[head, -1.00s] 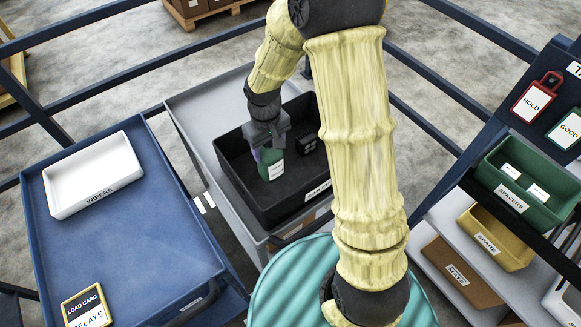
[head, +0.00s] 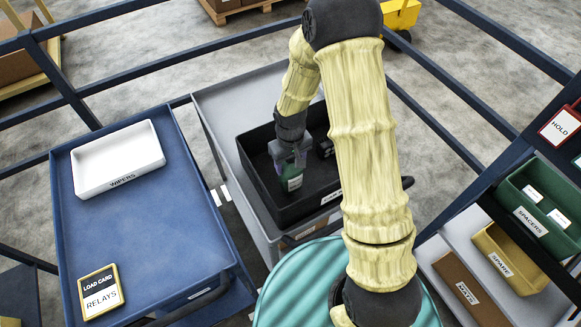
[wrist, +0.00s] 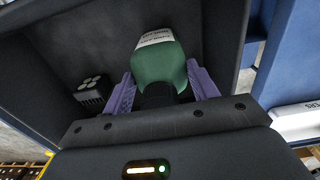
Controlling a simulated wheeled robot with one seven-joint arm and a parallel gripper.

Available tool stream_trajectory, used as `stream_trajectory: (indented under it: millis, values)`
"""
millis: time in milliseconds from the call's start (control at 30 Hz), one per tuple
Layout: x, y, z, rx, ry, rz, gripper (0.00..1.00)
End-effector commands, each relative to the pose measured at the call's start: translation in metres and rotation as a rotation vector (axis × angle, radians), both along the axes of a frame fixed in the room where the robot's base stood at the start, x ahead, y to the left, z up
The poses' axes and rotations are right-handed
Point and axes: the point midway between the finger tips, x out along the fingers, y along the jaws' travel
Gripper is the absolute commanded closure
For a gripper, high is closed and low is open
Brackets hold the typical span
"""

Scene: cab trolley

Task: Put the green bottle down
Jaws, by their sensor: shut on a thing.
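The green bottle (head: 291,181) has a white label and is inside the black bin (head: 262,208) on the grey trolley. My gripper (head: 290,158) points down into the bin and is shut on the bottle. In the wrist view the purple fingers of my gripper (wrist: 160,92) sit on both sides of the bottle (wrist: 158,62), near its dark neck. I cannot tell whether the bottle's base touches the bin floor.
A small black block (head: 325,148) with round tops lies in the same bin. A blue trolley (head: 155,235) at left carries a white wipers bin (head: 118,160) and a load card (head: 101,292). Racked bins, including a green spacers bin (head: 535,205), stand at right.

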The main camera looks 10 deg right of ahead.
Motion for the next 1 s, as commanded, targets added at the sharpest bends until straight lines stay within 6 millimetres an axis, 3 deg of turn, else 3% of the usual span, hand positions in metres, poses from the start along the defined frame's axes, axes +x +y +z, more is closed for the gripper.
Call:
stream_trajectory:
  millis: [267,667,700,800,1000]
  values:
    - [0.000,0.000,-0.030,0.000,0.001,0.001,1.00]
    - [0.000,0.000,-0.036,0.000,-0.001,0.000,1.00]
    - [0.000,0.000,-0.036,0.000,0.000,0.001,0.38]
    - [0.000,0.000,-0.035,0.000,0.000,0.001,0.20]
    - [0.000,0.000,-0.035,0.000,0.000,0.002,0.20]
